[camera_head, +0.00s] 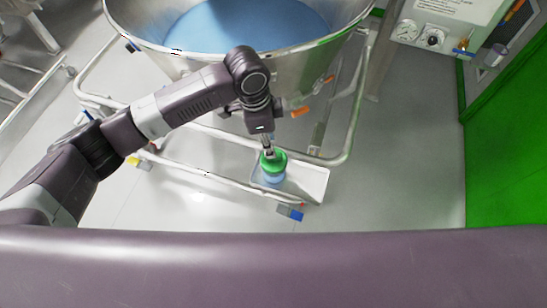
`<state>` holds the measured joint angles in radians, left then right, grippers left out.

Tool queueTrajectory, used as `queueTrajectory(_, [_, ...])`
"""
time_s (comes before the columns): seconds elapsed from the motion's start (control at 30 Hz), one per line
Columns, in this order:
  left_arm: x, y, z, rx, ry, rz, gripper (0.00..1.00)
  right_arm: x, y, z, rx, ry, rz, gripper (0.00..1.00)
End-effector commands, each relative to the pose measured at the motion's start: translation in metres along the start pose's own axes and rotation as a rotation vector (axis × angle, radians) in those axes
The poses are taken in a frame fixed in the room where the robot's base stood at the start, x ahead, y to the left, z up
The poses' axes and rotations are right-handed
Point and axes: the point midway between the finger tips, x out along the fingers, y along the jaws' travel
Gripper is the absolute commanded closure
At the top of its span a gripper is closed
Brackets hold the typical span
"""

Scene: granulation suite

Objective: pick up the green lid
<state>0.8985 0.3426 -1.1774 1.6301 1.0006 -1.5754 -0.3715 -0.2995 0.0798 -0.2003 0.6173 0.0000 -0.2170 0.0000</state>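The green lid (277,164) is small and round. It sits on top of a light blue container (272,180), which stands on a pale tray (314,185) low in the cart frame. My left arm comes in from the left, and its gripper (268,152) points down at the lid's top. The fingertips are at the lid or just above it; contact is unclear. The fingers look close together, but they are too small to tell if they grip anything. My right gripper is not in view.
A large steel vessel (318,62) with blue contents stands right behind my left gripper. Tubular cart rails (220,181) surround the tray. A green panel (505,140) and a gauge box (440,25) are at the right. Clear floor (410,150) lies right of the cart.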

Motion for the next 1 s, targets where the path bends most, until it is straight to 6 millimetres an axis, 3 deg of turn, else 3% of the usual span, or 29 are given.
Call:
queueTrajectory(0.5, [0.064,-0.002,0.001,0.001,0.001,0.001,0.68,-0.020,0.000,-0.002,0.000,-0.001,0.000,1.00])
queueTrajectory(0.8, [0.070,-0.002,0.002,0.002,0.002,-0.001,0.68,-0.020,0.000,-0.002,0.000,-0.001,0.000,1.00])
queueTrajectory(1.0, [0.070,-0.002,0.002,0.001,0.002,-0.001,0.89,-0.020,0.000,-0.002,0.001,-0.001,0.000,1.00])
